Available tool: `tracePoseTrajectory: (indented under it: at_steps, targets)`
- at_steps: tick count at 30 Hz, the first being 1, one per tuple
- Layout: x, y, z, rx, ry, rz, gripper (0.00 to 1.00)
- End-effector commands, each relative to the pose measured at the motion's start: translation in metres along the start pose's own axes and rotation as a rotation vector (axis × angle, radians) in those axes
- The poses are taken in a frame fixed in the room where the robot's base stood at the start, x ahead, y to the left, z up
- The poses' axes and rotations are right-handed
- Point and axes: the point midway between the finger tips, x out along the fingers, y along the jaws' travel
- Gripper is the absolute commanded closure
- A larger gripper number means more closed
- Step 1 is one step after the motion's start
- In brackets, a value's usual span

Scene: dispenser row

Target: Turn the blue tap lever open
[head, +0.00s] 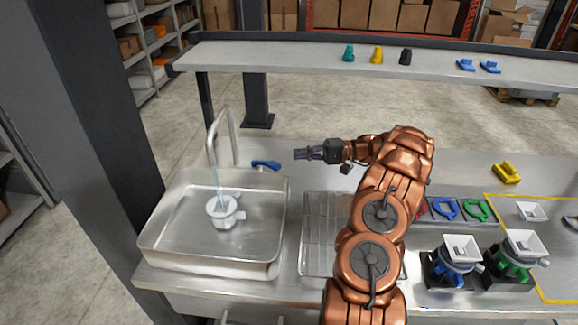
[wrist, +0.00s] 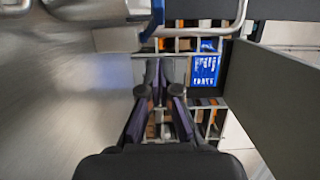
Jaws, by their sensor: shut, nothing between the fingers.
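The blue tap lever (head: 266,165) sits at the back right of the sink, beside the silver tap (head: 222,140). A thin light-blue stream runs from the spout down to a white cup-like vessel (head: 225,211) in the sink (head: 180,250). My gripper (head: 296,154) is shut and empty. It points left, a little right of and above the lever in the head view, with a visible gap between them. In the wrist view the closed fingers (wrist: 160,72) show. A blue bar (wrist: 157,15) is at that view's top edge; I cannot tell whether it is the lever.
A wire rack (head: 318,230) lies right of the sink, partly behind my arm. Two dispensers, blue (head: 455,262) and green (head: 513,257), stand at the right. A raised shelf (head: 280,57) with small coloured parts runs along the back. The counter behind the sink is mostly clear.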

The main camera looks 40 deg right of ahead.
Motion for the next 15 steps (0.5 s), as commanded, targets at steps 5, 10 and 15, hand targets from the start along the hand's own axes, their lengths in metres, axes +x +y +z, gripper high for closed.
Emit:
tracePoseTrajectory:
  at_steps: [5,10,15]
  targets:
    - [0.008,0.001,0.0,-0.001,-0.002,0.0,1.0]
    - [0.015,0.002,0.001,0.0,-0.002,-0.003,1.0]
    - [0.023,0.002,0.007,0.005,-0.002,-0.008,1.0]
